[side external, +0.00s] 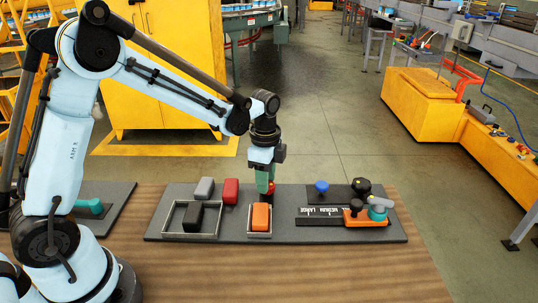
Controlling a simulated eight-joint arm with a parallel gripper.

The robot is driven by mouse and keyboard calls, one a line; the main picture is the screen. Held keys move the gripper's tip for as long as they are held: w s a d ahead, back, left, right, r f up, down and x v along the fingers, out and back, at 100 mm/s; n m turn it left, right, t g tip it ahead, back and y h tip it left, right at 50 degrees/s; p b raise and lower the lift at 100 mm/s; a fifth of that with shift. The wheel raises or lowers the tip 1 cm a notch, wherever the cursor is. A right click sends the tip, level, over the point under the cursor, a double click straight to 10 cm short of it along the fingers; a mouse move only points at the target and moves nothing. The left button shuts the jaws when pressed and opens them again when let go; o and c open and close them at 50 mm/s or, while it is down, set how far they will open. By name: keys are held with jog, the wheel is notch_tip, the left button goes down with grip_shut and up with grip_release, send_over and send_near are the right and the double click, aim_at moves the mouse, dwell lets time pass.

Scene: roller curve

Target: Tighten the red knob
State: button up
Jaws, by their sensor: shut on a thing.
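My gripper (265,184) points straight down at the back middle of the dark grey board (160,232). Its green fingers are shut on the red knob (271,188), of which only a small red part shows beside the fingertips. The fingers hide most of the knob and whatever is under it. I cannot tell how far the knob is turned or how it is seated.
Left of my gripper are a red block (230,191), a grey block (204,188) and a black block (193,216) in a tray. An orange block (260,216) is close in front. A blue knob (321,187) and black knob (361,186) stand right, behind an orange fixture (356,218).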

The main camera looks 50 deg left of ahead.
jog(key=o, duration=1)
jog(key=shift+o, duration=0.2)
notch_tip(320, 180, up, 12)
jog(key=s+f+n+t, duration=0.1)
jog(key=s+n+t, duration=0.6)
jog(key=s+n, duration=0.5)
jog(key=shift+s+d+n, duration=0.25)
jog(key=shift+s+n, duration=0.15)
jog(key=shift+s, duration=0.35)
